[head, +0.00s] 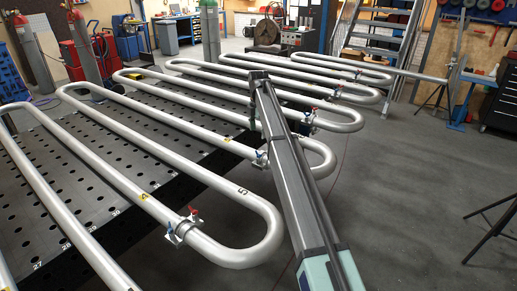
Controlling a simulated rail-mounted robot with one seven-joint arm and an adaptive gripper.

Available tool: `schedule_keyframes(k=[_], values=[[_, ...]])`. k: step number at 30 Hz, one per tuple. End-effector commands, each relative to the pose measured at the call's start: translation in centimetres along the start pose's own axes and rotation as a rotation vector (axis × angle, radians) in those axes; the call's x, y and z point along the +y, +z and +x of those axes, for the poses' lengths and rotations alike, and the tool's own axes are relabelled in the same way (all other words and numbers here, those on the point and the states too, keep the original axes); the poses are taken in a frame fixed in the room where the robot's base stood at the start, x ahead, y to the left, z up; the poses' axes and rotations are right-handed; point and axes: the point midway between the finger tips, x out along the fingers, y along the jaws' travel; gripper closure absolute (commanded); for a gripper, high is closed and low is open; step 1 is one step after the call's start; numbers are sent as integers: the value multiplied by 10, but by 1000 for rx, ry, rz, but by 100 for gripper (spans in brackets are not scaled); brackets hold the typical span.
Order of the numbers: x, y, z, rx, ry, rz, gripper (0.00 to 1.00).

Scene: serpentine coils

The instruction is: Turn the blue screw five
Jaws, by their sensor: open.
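Silver serpentine pipe coils (100,110) run in long bends over a dark perforated table. A black "5" (243,191) is printed on the nearest full U-bend. On the other leg of that bend sits a clamp with a blue screw (170,228) and a red screw (193,211). A similar clamp with a blue screw (258,154) sits on the bend behind it, partly beside my arm. Another clamp with a red screw and a blue screw (306,117) is farther back. My dark arm link crosses the coils diagonally. I cannot make out my gripper in this view.
The perforated table (60,190) carries the coils, whose bends overhang its right edge. The grey floor (400,220) at right is largely clear. A black stand (492,222) is at the right edge. Metal stairs (378,35) and workshop benches stand behind.

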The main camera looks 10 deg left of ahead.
Motion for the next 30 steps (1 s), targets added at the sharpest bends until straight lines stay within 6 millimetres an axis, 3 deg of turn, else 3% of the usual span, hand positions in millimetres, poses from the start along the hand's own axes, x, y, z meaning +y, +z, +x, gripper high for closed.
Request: schedule_keyframes(k=[9,15,21,29,30], values=[[-1,0,61,1,-2,1,23],[-1,0,87,1,-1,1,23],[0,0,99,0,1,1,23],[0,0,100,0,1,1,23],[0,0,100,0,1,1,30]])
